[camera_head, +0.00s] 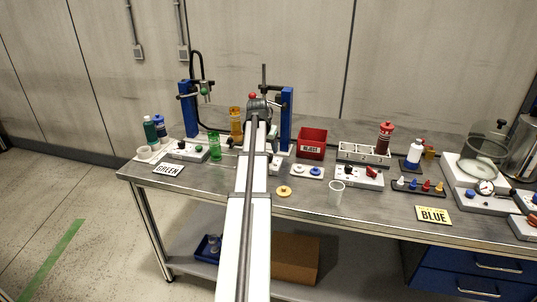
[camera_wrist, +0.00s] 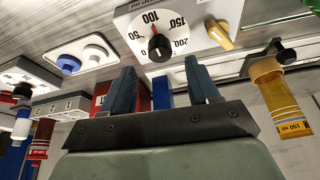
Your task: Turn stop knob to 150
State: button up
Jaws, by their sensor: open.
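The stop knob is a black round knob (camera_wrist: 159,49) on a white dial plate (camera_wrist: 190,42) in the wrist view. The dial is marked 50, 100, 150 and 200. A thin red pointer by the knob points near the 100 mark. A yellow knob (camera_wrist: 219,34) sits at the dial's right. My gripper (camera_wrist: 160,65) is open, with its two dark fingers apart on either side of the knob in the picture; contact is not visible. In the head view my arm hides most of the dial unit (camera_head: 275,166) and my fingertips.
Nearby are a plate with blue and white buttons (camera_head: 307,170), a red reject bin (camera_head: 311,143), an amber cylinder (camera_head: 236,122) and blue pump stands (camera_head: 286,120). A yellow disc (camera_head: 284,191) and clear cup (camera_head: 336,194) stand nearer the table's front edge.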

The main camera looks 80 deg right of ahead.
jog(key=shift+x, duration=2.45)
jog(key=shift+w, duration=0.1)
jog(key=shift+c, duration=0.3)
jog(key=c, duration=1)
jog(key=shift+o, duration=0.2)
jog(key=m+g, duration=0.1)
jog(key=m, duration=0.2)
jog(key=m+g, duration=0.1)
jog(key=m, duration=0.1)
jog(key=shift+w+d+m+y, duration=0.2)
jog(key=shift+m+y, duration=0.1)
jog(key=shift+m, duration=0.1)
jog(key=m+y, duration=0.1)
jog(key=m, duration=0.2)
jog(key=m+g+y, duration=0.1)
jog(key=m, duration=0.2)
jog(key=shift+m+g, duration=0.3)
